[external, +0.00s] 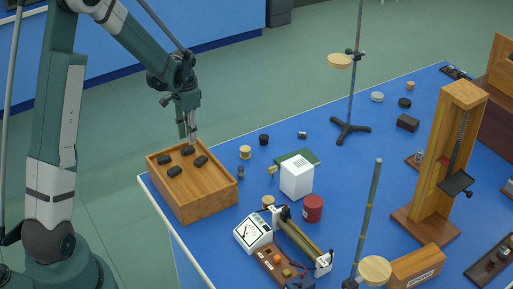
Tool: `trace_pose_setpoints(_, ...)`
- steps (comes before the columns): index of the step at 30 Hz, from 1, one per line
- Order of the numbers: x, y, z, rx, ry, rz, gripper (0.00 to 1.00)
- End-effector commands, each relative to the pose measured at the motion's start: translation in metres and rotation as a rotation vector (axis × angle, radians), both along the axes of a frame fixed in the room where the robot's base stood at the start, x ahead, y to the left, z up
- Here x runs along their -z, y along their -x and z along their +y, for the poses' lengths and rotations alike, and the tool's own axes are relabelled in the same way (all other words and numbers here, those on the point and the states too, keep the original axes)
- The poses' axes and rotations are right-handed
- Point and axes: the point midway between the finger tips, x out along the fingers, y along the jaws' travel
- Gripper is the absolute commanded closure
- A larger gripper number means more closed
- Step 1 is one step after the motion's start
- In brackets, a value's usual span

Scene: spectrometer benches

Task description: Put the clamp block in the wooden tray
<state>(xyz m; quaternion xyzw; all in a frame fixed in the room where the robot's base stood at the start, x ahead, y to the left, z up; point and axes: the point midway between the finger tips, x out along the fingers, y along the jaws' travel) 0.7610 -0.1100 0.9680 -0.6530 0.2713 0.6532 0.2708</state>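The wooden tray (208,207) stands at the left corner of the blue bench. Several small dark blocks lie inside it, among them one at the left (164,159), one at the right (201,161) and one at the front (174,171). They look like clamp blocks, but are too small to identify surely. My gripper (192,142) points down over the tray's back part. Its fingers look close together. Another dark block (187,151) is right below the fingertips; I cannot tell whether they touch it or hold it.
A white box (297,178), a red jar (313,208) and a meter (253,233) stand right of the tray. Small pieces, including a black cylinder (264,140), lie near the bench's back edge. A tripod stand (350,127) rises farther right.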

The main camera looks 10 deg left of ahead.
Motion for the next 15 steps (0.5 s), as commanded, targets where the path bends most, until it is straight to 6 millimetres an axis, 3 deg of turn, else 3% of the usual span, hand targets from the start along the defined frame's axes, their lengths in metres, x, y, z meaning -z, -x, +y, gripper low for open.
trace_pose_setpoints(15,-0.063,0.0,0.0,0.0,0.0,0.0,0.76)
